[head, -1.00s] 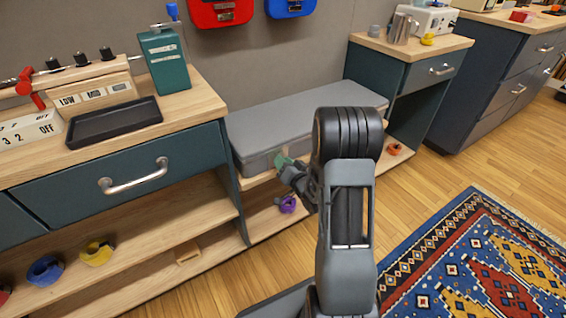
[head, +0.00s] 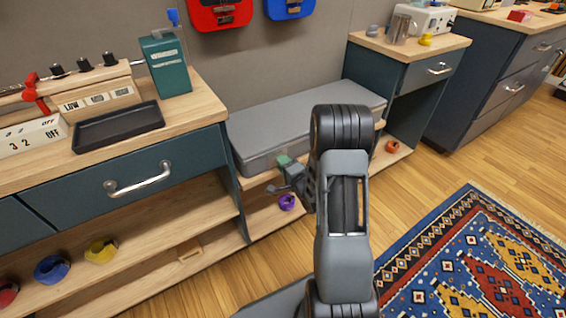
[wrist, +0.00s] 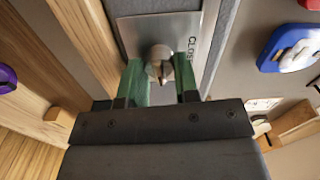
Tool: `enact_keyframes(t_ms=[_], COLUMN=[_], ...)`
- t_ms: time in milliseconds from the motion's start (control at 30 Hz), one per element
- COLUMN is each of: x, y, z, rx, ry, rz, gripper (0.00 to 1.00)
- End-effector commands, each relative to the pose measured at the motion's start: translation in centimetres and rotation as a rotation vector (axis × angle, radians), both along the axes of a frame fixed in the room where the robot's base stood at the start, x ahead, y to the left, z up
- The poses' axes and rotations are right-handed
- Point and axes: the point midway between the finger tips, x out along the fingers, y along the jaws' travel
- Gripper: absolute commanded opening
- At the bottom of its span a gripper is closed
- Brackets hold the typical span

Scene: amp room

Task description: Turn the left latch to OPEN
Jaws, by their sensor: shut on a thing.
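The left latch (wrist: 158,62) shows in the wrist view as a rounded metal knob on a silver plate (wrist: 190,30). Letters reading "CLOS" are visible on the plate, and the rest of the word is cut off. My gripper (wrist: 160,78) has green fingers, one on each side of the knob, and is shut on it. In the head view my gripper (head: 284,161) is at the front face of the long grey box (head: 300,122). The latch itself is hidden there behind the fingers and my arm.
A teal drawer unit (head: 125,185) stands left of the box, with a handle and open shelf below. A purple ring-like piece (head: 287,202) lies on the low shelf under the box. Another teal cabinet (head: 425,75) stands at the right. A patterned rug (head: 480,265) covers the floor at the right.

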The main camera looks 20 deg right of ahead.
Motion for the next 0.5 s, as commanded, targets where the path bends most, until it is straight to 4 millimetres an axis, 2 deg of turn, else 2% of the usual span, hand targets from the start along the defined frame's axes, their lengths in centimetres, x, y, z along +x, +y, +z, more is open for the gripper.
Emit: enact_keyframes(t_ms=[500], x=[-0.01], y=[-0.01], z=[-0.06], rx=[0.119], ry=[0.014], rz=[0.000], gripper=[0.05])
